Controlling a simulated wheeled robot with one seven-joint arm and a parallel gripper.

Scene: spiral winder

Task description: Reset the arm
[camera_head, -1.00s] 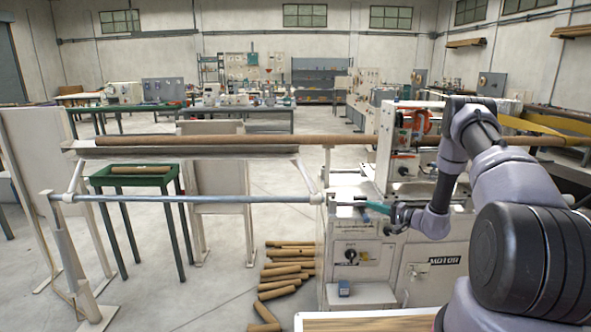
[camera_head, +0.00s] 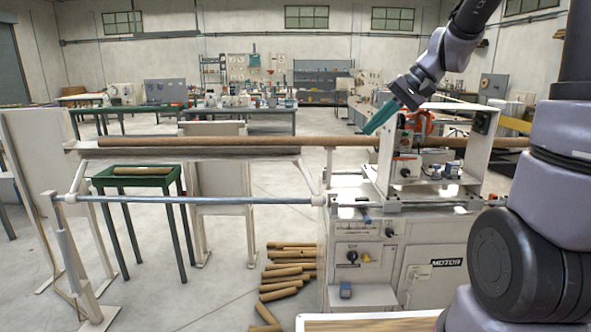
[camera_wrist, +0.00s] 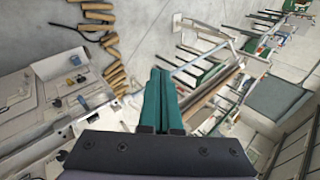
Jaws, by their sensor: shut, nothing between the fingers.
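My gripper (camera_head: 381,117) has teal fingers and hangs in the air at the upper right of the head view. It is above the winder, near the long brown tube, and tilted down to the left. In the wrist view, the teal fingers (camera_wrist: 158,95) lie together with nothing between them. The spiral winder (camera_head: 400,235) is a white machine with knobs and a "MOTOR" label. A long brown tube (camera_head: 230,142) runs across it and along the support trough at left.
A grey rod (camera_head: 190,200) runs in front at winder height. A green table (camera_head: 135,180) holds a brown tube at left. Several cut tubes (camera_head: 285,275) lie on the floor. Benches (camera_head: 240,120) stand behind.

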